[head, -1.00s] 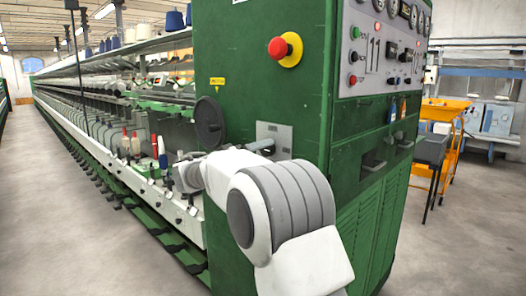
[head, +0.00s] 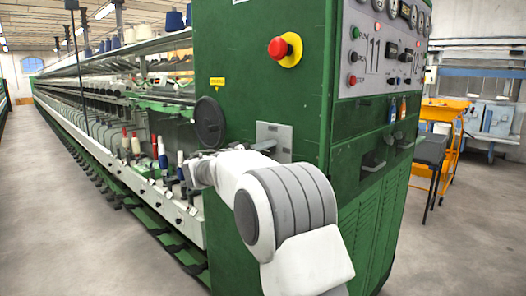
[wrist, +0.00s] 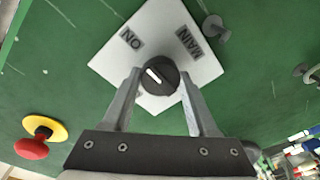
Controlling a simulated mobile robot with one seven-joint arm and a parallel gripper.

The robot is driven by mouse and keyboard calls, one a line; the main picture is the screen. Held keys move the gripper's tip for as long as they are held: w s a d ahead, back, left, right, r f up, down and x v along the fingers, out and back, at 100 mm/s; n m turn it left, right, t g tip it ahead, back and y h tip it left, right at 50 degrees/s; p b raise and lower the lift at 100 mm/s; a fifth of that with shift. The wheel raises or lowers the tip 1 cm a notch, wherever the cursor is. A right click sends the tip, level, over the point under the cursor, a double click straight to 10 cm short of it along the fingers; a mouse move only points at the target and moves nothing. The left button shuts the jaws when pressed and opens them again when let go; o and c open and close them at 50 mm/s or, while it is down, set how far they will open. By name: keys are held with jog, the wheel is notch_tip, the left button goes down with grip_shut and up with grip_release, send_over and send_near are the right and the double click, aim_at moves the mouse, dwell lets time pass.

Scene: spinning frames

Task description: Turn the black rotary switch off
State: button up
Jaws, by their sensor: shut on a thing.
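The black rotary switch (wrist: 160,75) is a round knob with a white pointer mark, in the middle of the wrist view. It sits on a pale square plate (wrist: 170,30) lettered ON and MAIN, which appear turned over in this view. The pointer mark slants toward the upper left. My gripper (wrist: 159,77) is shut on the knob, one finger on each side. The left finger partly covers another label. In the head view the plate (head: 283,135) is on the green machine end, and my arm hides the knob.
A red emergency button on a yellow base (head: 284,49) is above the plate; it also shows in the wrist view (wrist: 35,146). A dark round disc (head: 209,122) stands out at the left. A grey peg (wrist: 216,28) is beside the plate. Open floor lies at left.

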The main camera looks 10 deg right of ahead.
jog(key=shift+n, duration=0.3)
jog(key=shift+c, duration=0.3)
jog(key=n+p, duration=0.3)
jog(key=n, duration=0.1)
jog(key=n+g+p, duration=0.1)
jog(key=n+p, duration=0.3)
jog(key=n, duration=0.1)
jog(key=n+p, duration=0.4)
jog(key=shift+a+r+g, duration=0.1)
jog(key=shift+r+g, duration=0.2)
jog(key=shift+r, duration=0.05)
jog(key=n+p, duration=0.3)
jog(key=shift+w+f, duration=0.1)
jog(key=shift+f, duration=0.1)
jog(key=shift+f+n+p, duration=0.1)
jog(key=shift+n+p, duration=0.2)
jog(key=o, duration=1.4)
jog(key=v, duration=1.7)
jog(key=shift+a+b, duration=0.3)
jog(key=shift+b, duration=0.05)
